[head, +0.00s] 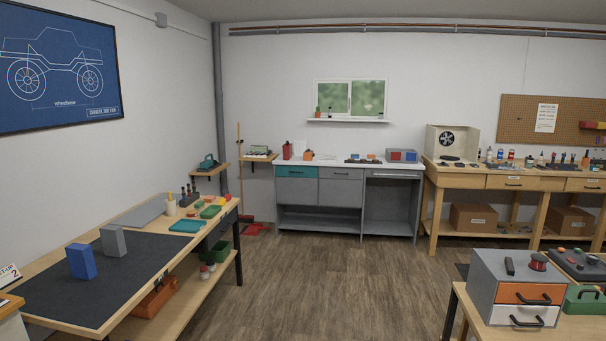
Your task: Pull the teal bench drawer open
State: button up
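The teal bench drawer (297,176) is at the top left of the grey bench (340,186) against the back wall, across the room in the head view. Its front looks flush with the bench, so it appears shut. A dark bar handle (296,172) runs across the front. A grey drawer (339,173) sits right beside it. My gripper is not in view.
The wooden floor (310,275) between me and the grey bench is clear. A long wooden workbench (170,275) with a dark mat runs along the left. A table with a grey drawer box (484,280) is at the front right. A wooden bench (470,178) stands at the back right.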

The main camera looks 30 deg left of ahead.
aim_at(299, 167)
jog(key=u, duration=0.95)
jog(key=i, duration=6.8)
jog(key=u, duration=1.5)
